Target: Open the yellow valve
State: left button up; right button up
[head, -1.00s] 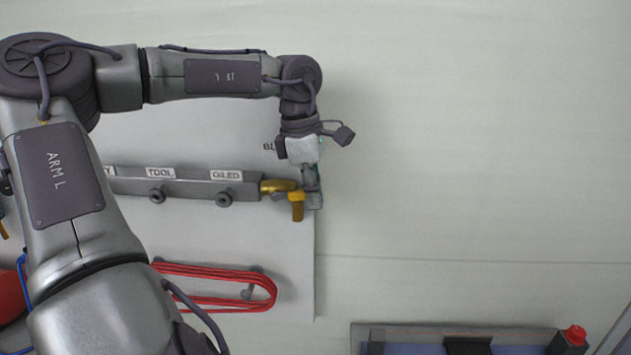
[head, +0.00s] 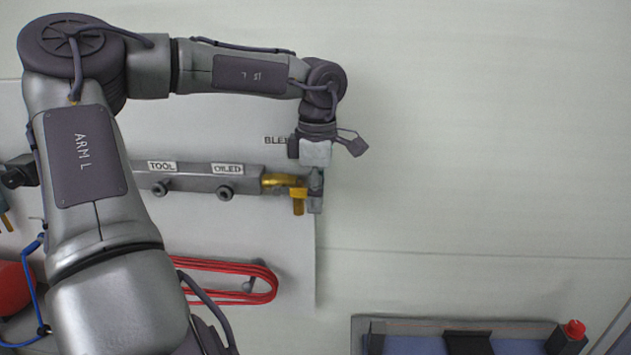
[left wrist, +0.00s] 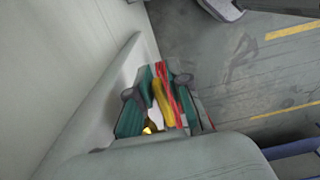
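The yellow valve handle (head: 299,203) hangs downward at the right end of the grey manifold bar, beside its brass fitting (head: 281,181). My left gripper (head: 316,192) points down just right of the handle in the head view. In the left wrist view, its green fingers (left wrist: 156,101) are spread apart. The yellow handle (left wrist: 163,102) shows between them there, with gaps on the sides; I cannot tell whether it is touched. My right gripper is in neither view.
The manifold bar (head: 205,178) carries outlets labelled TOOL and OILED. A coiled red hose (head: 225,266) hangs below it. A blue-grey tray (head: 412,345) with a red button (head: 574,329) stands at lower right. The wall right of the valve is clear.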

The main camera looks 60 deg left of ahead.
pick_arm(q)
jog(key=shift+o, duration=1)
jog(key=shift+r, duration=0.3)
notch_tip(320, 180, up, 12)
jog(key=shift+w+f, duration=0.15)
jog(key=shift+f, duration=0.05)
